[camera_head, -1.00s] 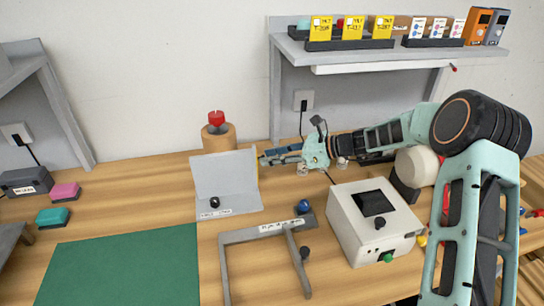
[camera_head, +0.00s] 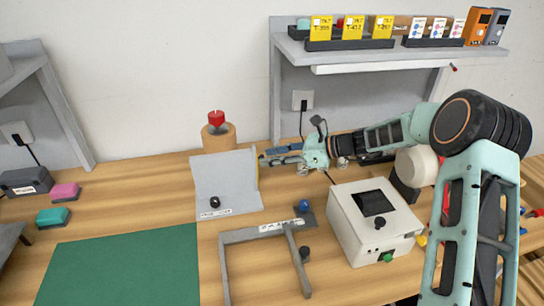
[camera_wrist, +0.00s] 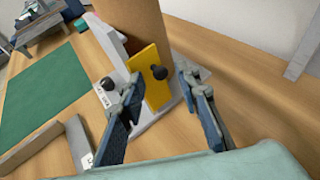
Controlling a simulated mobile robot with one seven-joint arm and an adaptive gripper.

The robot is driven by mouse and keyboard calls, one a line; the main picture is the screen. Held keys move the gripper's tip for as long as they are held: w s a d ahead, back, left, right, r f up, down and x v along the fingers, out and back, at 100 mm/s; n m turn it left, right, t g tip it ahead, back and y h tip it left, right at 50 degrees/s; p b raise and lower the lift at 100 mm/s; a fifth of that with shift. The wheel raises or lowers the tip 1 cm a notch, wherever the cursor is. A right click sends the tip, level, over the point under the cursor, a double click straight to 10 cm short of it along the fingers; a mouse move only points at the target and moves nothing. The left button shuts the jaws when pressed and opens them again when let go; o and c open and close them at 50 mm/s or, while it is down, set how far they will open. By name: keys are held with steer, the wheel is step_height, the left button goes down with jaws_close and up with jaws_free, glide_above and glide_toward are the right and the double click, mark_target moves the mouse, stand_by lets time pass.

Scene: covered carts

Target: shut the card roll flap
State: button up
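A yellow flap (camera_wrist: 151,73) with a black knob stands upright at the side of a pale grey holder (camera_wrist: 150,128) in the wrist view. In the head view my gripper (camera_head: 266,157) is just right of the flap.
A white box (camera_head: 345,225) with a dark screen stands right of the holder. A grey bracket (camera_head: 258,234) and a blue knob (camera_head: 304,206) lie in front. A green mat (camera_head: 125,270) is at front left. A grey shelf (camera_head: 390,55) overhangs the back.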

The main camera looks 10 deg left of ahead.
steer(key=v, duration=1.2)
